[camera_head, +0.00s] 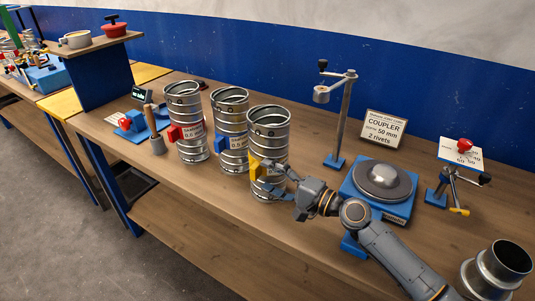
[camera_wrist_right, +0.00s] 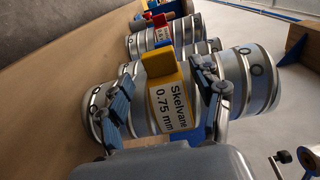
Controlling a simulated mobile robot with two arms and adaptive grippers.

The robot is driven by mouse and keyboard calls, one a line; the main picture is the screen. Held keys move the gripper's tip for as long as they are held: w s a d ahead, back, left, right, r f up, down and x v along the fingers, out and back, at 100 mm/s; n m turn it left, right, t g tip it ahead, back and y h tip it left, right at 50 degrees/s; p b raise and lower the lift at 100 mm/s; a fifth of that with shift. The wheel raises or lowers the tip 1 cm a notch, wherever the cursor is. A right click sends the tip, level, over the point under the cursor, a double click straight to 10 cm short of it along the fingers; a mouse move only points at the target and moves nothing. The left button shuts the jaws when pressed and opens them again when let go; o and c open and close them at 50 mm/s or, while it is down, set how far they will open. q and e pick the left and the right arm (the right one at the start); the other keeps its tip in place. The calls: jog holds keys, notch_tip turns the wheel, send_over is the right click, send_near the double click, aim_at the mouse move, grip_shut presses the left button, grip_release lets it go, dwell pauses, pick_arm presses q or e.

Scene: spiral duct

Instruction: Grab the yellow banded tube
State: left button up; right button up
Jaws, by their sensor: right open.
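The yellow banded tube (camera_head: 268,128) is a ribbed metal cylinder standing upright on the workbench, the rightmost of three. Its yellow band and tab face my right gripper (camera_head: 272,180), which is at the lower half of the tube. In the right wrist view the tube (camera_wrist_right: 245,80) lies across the picture, with a yellow tab (camera_wrist_right: 160,62) and a label reading "Skelvane 0.75 mm". My right gripper (camera_wrist_right: 165,85) is open, with one finger on each side of the label. I cannot tell whether the fingers touch the tube. My left gripper is not in view.
A blue-tabbed tube (camera_head: 230,128) and a red-tabbed tube (camera_head: 185,120) stand close on the left. A metal post stand (camera_head: 345,115), a "COUPLER" sign (camera_head: 384,129) and a blue-based round device (camera_head: 382,185) stand to the right. Bare bench lies in front of the tubes.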

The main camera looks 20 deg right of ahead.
aim_at(258, 173)
jog(key=p+x, duration=0.1)
jog(key=x, duration=0.3)
jog(key=shift+s+a+r+p, duration=0.15)
jog(key=shift+a+p, duration=0.1)
jog(key=shift+p, duration=0.1)
jog(key=shift+a, duration=0.2)
jog(key=c, duration=1.1)
grip_shut()
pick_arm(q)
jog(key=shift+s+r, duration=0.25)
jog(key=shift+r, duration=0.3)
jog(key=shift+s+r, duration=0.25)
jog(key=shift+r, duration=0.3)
